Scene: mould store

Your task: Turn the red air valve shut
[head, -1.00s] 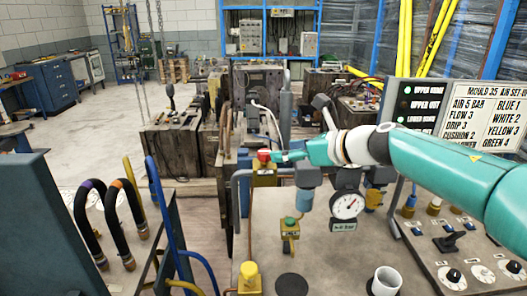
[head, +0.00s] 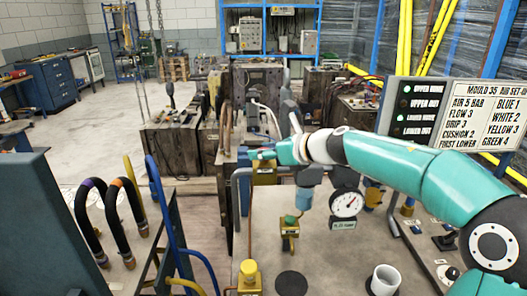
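The red air valve is covered by my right gripper (head: 262,155) in the head view. Its yellow body (head: 265,176) shows just below the fingers, on the far left corner of the bench panel. My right arm reaches in from the right, and the teal gripper is at the top of the valve body. I cannot tell whether the fingers touch or grip the red knob. My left gripper is out of view.
A pressure gauge (head: 346,205) and a green-topped yellow valve (head: 290,230) stand near the arm. A yellow knob (head: 249,273) and a white cup (head: 385,279) are at the front. A sign board (head: 484,113) stands right. Hoses (head: 130,215) rise at left.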

